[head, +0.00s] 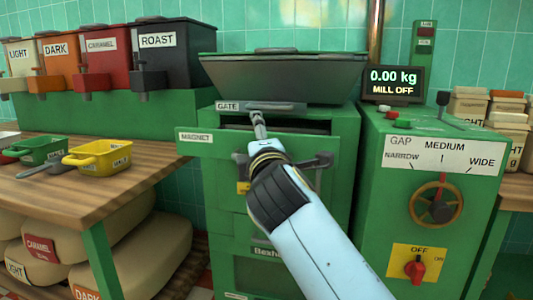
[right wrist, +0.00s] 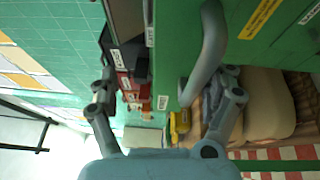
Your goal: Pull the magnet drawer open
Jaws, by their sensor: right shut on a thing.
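The magnet drawer (head: 192,137) is a green front with a white MAGNET label, under the GATE slab. Its front stands out from the cabinet, with a dark gap above it. A grey bar handle (head: 300,161) crosses its front, partly hidden by my right arm. The right wrist view shows the curved grey handle (right wrist: 212,55) close to one finger. My left gripper is not in view.
A wooden table (head: 130,172) with a yellow scoop tray (head: 98,157) and a green tray (head: 40,151) is at left. A green mill panel (head: 445,225) with a dial and red switch stands at right. A grey hopper (head: 285,78) is above the drawer.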

